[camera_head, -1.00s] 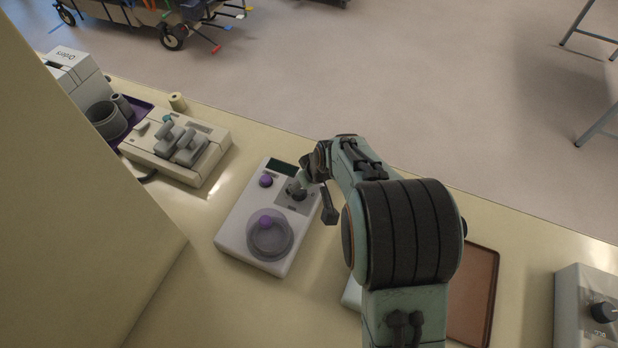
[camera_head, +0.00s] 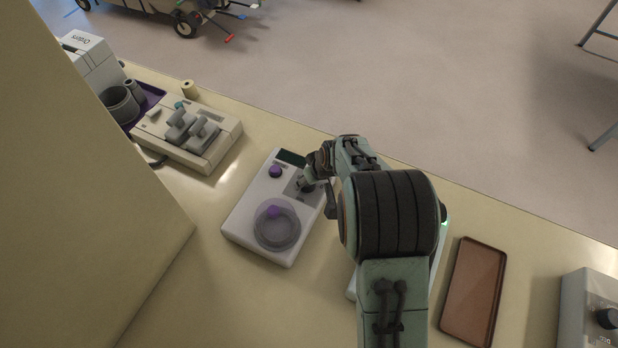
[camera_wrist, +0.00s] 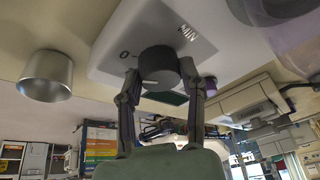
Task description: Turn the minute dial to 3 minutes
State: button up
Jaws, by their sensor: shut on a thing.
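The white device (camera_head: 245,222) stands on the counter, with a dark display, a purple knob (camera_head: 275,171) and a clear round cover (camera_head: 277,228). The dark minute dial (camera_wrist: 158,66) sits beside the printed "MIN" label in the wrist view. My gripper (camera_wrist: 160,72) is shut on this dial, with one finger on each side of it. In the head view my gripper (camera_head: 308,183) is at the device's right side and mostly hides the dial.
A beige unit (camera_head: 190,140) with grey parts stands at the back left, near a small yellowish roll (camera_head: 190,89). A brown tray (camera_head: 473,292) lies right of my arm. A grey box with a black knob (camera_head: 608,318) is at the far right. A pale panel fills the left.

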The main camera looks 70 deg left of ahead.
jog(key=shift+n, duration=0.3)
jog(key=n+g, duration=0.1)
jog(key=n, duration=0.2)
jog(key=shift+w+f+h, duration=0.1)
jog(key=shift+h, duration=0.3)
jog(key=n, duration=0.2)
jog(key=n+g+h, duration=0.1)
jog(key=n, duration=0.2)
jog(key=shift+a+g, duration=0.1)
jog(key=shift+g, duration=0.2)
jog(key=n+h, duration=0.1)
jog(key=n, duration=0.1)
jog(key=n+h, duration=0.1)
jog(key=n, duration=0.1)
jog(key=shift+a+n+g, duration=0.1)
jog(key=shift+n+g, duration=0.2)
jog(key=shift+n+h, duration=0.9)
jog(key=shift+n, duration=1.3)
jog(key=o, duration=1.2)
jog(key=shift+c, duration=0.2)
